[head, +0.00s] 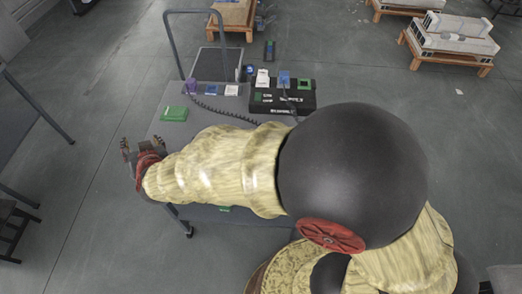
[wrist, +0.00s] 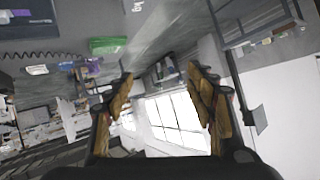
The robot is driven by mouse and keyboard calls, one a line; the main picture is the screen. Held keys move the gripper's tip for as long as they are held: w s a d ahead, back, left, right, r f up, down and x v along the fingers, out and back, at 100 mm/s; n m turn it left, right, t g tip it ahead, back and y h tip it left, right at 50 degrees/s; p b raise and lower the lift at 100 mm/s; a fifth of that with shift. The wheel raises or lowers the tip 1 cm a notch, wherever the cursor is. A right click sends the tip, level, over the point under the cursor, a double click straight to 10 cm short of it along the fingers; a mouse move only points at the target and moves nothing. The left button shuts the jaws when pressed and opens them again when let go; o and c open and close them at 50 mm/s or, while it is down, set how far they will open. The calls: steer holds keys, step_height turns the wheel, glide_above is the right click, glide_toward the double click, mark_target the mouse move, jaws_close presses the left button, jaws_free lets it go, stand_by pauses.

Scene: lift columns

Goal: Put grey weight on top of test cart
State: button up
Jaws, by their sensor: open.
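The test cart (head: 163,132) appears to be the grey-topped cart with a tall tube handle, left of centre in the head view. Its grey top also shows in the wrist view (wrist: 150,42), strongly tilted. My gripper (head: 127,148) is at the cart's left edge in the head view. I cannot make out a grey weight in either view. My arm hides much of the cart's near part.
A green block (head: 173,113), a purple item (head: 191,87) and a coiled black cable (head: 225,110) lie on the cart. A black case (head: 282,98) with small items is at its right. Pallets (head: 450,50) stand far right. Floor left of the cart is open.

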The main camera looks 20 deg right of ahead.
steer(key=s+d+r+n+g+y, duration=0.1)
steer(key=s+d+r+g, duration=0.35)
steer(key=d+r, duration=0.95)
steer(key=s+d+f+g+h, duration=0.1)
steer(key=s+d+h, duration=0.1)
steer(key=s+d, duration=0.8)
steer(key=s+d+f+m+h, duration=0.1)
steer(key=s+d+f+h, duration=0.1)
steer(key=s+d, duration=0.7)
steer(key=d, duration=0.4)
steer(key=shift+s+g+h, duration=0.35)
steer(key=shift+s+h, duration=0.05)
